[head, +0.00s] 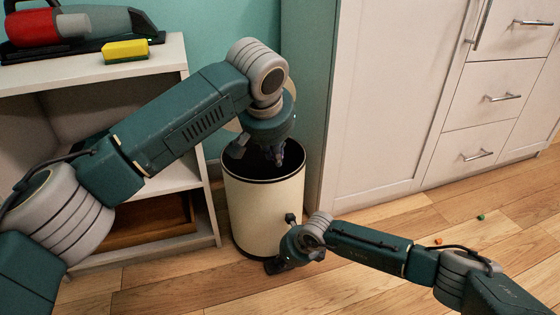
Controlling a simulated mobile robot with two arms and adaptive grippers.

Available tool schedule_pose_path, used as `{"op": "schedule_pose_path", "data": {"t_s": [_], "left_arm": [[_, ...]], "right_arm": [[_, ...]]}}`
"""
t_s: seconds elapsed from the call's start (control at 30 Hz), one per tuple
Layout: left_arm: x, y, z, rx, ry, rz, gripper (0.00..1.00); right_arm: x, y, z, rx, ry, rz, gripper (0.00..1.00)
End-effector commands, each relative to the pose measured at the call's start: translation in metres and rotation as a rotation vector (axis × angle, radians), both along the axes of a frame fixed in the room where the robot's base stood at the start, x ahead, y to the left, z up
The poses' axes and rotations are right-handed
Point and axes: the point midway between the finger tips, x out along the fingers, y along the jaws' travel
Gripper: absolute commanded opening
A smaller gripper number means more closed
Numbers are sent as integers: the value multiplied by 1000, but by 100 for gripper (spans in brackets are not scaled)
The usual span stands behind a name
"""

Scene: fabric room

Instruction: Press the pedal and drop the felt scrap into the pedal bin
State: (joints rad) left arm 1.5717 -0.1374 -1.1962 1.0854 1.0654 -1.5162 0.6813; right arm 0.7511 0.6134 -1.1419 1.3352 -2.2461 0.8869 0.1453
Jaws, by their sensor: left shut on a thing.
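The pedal bin (262,214) is a cream cylinder with a dark rim, standing between the shelf and the cabinet. Its mouth is open and dark inside. Part of its raised pale lid (290,87) shows behind my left arm. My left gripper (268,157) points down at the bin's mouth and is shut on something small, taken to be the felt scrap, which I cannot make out. My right gripper (279,265) is low at the bin's front base, where the pedal would be. The pedal is hidden or blends with the dark fingers, and the finger opening cannot be made out.
A white shelf (205,213) stands left of the bin, with a yellow sponge (125,51) and a red-grey handheld vacuum (75,25) on top. A white cabinet (385,110) with drawers is at right. Small green (480,217) and orange (438,241) bits lie on the wooden floor.

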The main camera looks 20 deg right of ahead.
Motion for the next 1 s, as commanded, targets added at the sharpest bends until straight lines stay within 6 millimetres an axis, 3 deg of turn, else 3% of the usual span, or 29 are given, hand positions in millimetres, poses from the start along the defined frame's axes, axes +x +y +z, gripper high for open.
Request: {"op": "schedule_pose_path", "data": {"t_s": [0.6, 0.97, 1.0], "left_arm": [[71, 1, 2, -2, 0, 4, 6], [79, 2, 0, 0, 0, -1, 6], [79, 2, 0, 0, 0, -1, 16]], "right_arm": [[0, -3, -1, -5, 2, -2, 0], [0, -2, -1, -5, 1, -2, 0], [0, -2, -1, -5, 1, -2, 0]]}}
